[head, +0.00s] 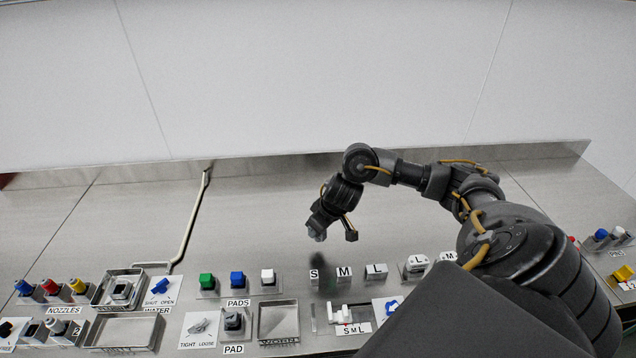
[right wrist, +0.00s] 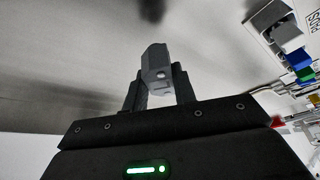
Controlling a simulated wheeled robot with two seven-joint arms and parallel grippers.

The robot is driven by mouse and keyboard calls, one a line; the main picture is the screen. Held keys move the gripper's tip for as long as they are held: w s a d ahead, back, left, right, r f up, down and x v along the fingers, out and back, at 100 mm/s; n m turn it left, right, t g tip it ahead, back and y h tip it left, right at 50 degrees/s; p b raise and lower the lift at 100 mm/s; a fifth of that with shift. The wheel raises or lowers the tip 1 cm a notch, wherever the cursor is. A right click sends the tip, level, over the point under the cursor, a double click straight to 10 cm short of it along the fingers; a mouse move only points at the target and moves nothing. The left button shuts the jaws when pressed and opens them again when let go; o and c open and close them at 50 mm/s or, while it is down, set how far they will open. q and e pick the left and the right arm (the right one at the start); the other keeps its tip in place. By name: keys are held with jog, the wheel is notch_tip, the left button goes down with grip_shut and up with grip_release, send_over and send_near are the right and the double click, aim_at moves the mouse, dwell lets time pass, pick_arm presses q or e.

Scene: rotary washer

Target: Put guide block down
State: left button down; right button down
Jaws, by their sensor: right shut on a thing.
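My right gripper (head: 332,236) hangs above the steel worktop, behind the row of stands marked S, M and L. In the right wrist view the gripper (right wrist: 160,88) is shut on a small grey guide block (right wrist: 155,60), which has a light round spot on its face. In the head view the guide block (head: 317,234) is small and partly hidden by the fingers. It is off the surface, with a dark shadow on the worktop below. The stands S (head: 315,274), M (head: 344,272) and L (head: 376,271) stand in front of the gripper. My left gripper is not in view.
A white slider (head: 340,314) marked S M L sits near the front. Green (head: 207,282), blue (head: 237,280) and white (head: 268,277) pads stand left of the stands. A bent pipe (head: 190,225) rises further left. The worktop (head: 265,215) behind the pads is clear.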

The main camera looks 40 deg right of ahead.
jog(key=shift+w+d+f, duration=0.1)
jog(key=shift+w+f, duration=0.05)
jog(key=shift+f, duration=0.75)
jog(key=shift+w+f, duration=0.1)
jog(key=shift+f, duration=0.8)
jog(key=shift+f, duration=0.1)
jog(key=c, duration=1.1)
grip_release()
jog(key=shift+c, duration=0.2)
jog(key=shift+r, duration=0.3)
jog(key=p+v, duration=0.1)
jog(key=v, duration=1)
jog(key=shift+s+r+p, duration=0.25)
jog(key=shift+p, duration=0.1)
